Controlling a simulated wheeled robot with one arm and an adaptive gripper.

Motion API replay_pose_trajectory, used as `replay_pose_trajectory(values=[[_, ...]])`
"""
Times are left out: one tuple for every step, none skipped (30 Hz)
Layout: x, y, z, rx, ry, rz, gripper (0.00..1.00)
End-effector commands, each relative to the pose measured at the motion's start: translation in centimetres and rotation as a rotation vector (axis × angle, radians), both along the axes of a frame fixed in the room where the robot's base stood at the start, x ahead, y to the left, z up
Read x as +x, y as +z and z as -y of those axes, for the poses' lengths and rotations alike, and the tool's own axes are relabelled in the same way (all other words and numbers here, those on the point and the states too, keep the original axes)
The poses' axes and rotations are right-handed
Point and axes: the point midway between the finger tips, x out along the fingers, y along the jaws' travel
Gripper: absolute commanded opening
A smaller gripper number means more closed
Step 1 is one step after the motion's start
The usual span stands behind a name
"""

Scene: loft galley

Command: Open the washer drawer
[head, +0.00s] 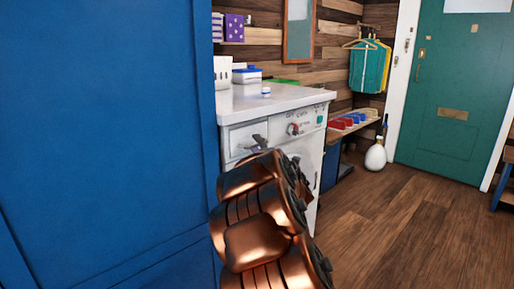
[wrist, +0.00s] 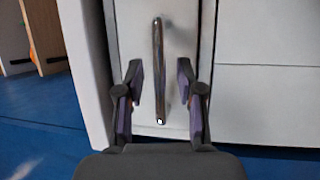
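The white washer (head: 306,152) stands under the pale worktop, beyond the blue panel in the head view. Its drawer front (head: 240,136) is at the upper left of the washer face and looks flush, so shut. In the wrist view the drawer front (wrist: 180,30) carries a metal bar handle (wrist: 158,75) that runs up and down the picture. My gripper (wrist: 160,68) is open, with one finger on each side of the handle and a gap on both sides. In the head view my copper-coloured arm hides much of the washer's lower front.
A tall blue panel (head: 100,130) fills the left of the head view, close to my arm. The worktop (head: 285,97) holds small containers. A low wooden bench (head: 345,134) and white vase (head: 375,157) stand beyond. Wooden floor (head: 410,225) is clear at right.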

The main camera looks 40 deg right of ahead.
Motion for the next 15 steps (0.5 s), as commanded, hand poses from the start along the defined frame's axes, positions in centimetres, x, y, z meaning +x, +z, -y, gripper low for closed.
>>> replay_pose_trajectory(values=[[0.04, 0.02, 0.03, 0.000, 0.000, 0.000, 0.37], [0.05, 0.02, 0.03, 0.000, 0.000, 0.000, 0.37], [0.05, 0.03, 0.03, 0.000, 0.000, 0.000, 0.37], [0.04, 0.02, 0.04, 0.000, 0.000, 0.000, 0.37], [0.03, 0.03, 0.04, 0.000, 0.000, 0.000, 0.37], [0.03, 0.03, 0.04, 0.000, 0.000, 0.000, 0.37], [0.03, 0.03, 0.04, 0.000, 0.000, 0.000, 0.36], [0.03, 0.02, 0.03, 0.000, 0.000, 0.000, 0.33], [0.04, 0.02, 0.04, 0.000, 0.000, 0.000, 0.29], [0.04, 0.02, 0.03, 0.000, 0.000, 0.000, 0.26], [0.04, 0.02, 0.03, 0.000, 0.000, 0.000, 0.22], [0.04, 0.02, 0.03, 0.000, 0.000, 0.000, 0.18], [0.04, 0.02, 0.03, 0.000, 0.000, 0.000, 0.15], [0.04, 0.02, 0.03, 0.000, 0.000, 0.000, 0.12], [0.04, 0.02, 0.03, 0.000, 0.000, 0.000, 0.08]])
